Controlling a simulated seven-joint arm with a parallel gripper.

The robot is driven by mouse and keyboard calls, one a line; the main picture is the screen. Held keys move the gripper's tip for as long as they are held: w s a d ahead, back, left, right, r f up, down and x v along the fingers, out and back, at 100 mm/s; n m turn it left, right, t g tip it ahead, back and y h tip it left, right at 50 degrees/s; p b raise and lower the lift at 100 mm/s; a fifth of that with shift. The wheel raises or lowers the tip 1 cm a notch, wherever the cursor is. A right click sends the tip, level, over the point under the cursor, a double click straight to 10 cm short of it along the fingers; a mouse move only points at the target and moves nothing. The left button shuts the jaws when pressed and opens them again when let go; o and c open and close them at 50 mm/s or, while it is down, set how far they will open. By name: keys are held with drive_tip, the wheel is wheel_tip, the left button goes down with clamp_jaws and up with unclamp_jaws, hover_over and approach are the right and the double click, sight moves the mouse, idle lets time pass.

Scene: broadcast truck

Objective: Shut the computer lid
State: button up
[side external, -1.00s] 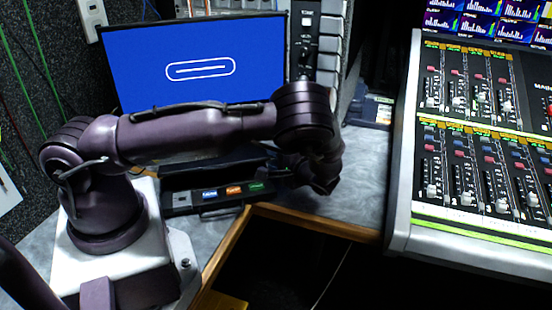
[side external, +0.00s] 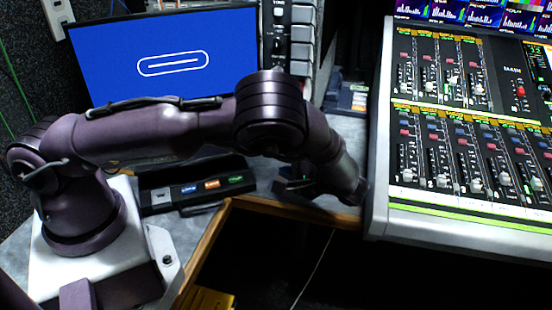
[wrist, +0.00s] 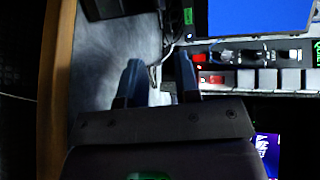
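A wide screen (side external: 165,55) with a blue display and a white rounded outline stands upright at the back left in the side view. Part of a blue display (wrist: 260,15) shows at the top right of the wrist view. My arm crosses in front of the screen's lower edge, so I cannot tell whether it is the computer's lid. My gripper (wrist: 158,70) is open and empty in the wrist view, its two blue fingers apart above the grey worktop. In the side view my gripper is mostly hidden by my wrist, right of the screen and near the wooden edge.
A dark panel (side external: 160,197) with coloured labels sits below the screen. The mixing desk (side external: 460,215) stands close on the right of my wrist. A wooden edge (side external: 215,240) borders a dark opening in front. Rack modules (side external: 300,45) stand behind; cables (wrist: 165,60) run near my fingers.

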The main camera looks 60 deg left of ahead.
drive_tip(key=shift+d+r, duration=0.1)
drive_tip(key=shift+d, duration=0.15)
drive_tip(key=shift+c, duration=0.3)
